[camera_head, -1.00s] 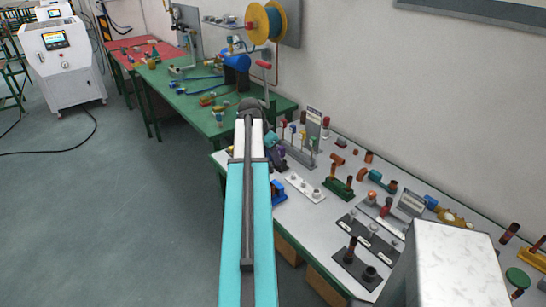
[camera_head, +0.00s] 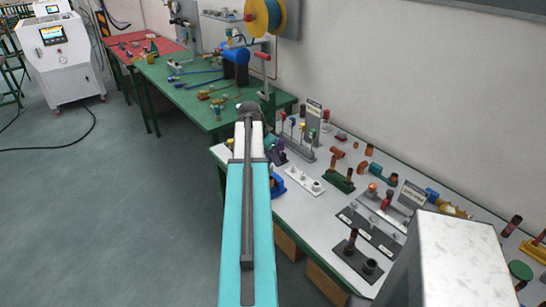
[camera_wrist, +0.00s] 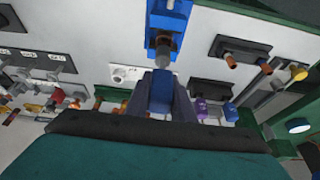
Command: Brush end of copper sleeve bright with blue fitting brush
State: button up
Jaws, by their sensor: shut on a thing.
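My gripper (camera_wrist: 161,82) is shut on the blue handle of the fitting brush (camera_wrist: 160,96), seen between its two dark fingers in the wrist view. The brush's grey tip (camera_wrist: 165,59) points up the picture toward a brown copper-coloured sleeve end (camera_wrist: 164,40) in a blue holder (camera_wrist: 170,17). The tip overlaps the sleeve end in this view; I cannot tell whether it touches or is inside. In the head view the blue holder (camera_head: 276,187) shows at the bench's left edge, while my arm hides the brush and most of my gripper.
The white bench (camera_head: 310,222) carries a white fitting plate (camera_head: 304,181), a green stand (camera_head: 340,181) and dark plates with upright pieces (camera_head: 356,262) to the right. Purple pieces (camera_wrist: 202,108) stand close right of my gripper. A green bench (camera_head: 190,90) lies beyond.

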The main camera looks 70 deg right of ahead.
aim_at(271, 166)
jog(key=shift+f, duration=0.55)
jog(key=shift+f+b, duration=1.1)
jog(key=shift+f, duration=0.6)
dwell(1.0)
jog(key=shift+n, duration=0.4)
jog(key=shift+w+n+t+h, duration=0.15)
jog(key=shift+n+t, duration=0.15)
jog(key=shift+n, duration=0.3)
jog(key=shift+n+t+h, duration=0.15)
jog(key=shift+n+t, duration=0.15)
jog(key=shift+n, duration=0.3)
jog(key=shift+w+d+n+t+p, duration=0.15)
jog(key=shift+n+t+p, duration=0.45)
jog(key=shift+n, duration=1.1)
jog(key=shift+w+n, duration=0.1)
jog(key=shift+n, duration=0.2)
jog(key=shift+m, duration=0.7)
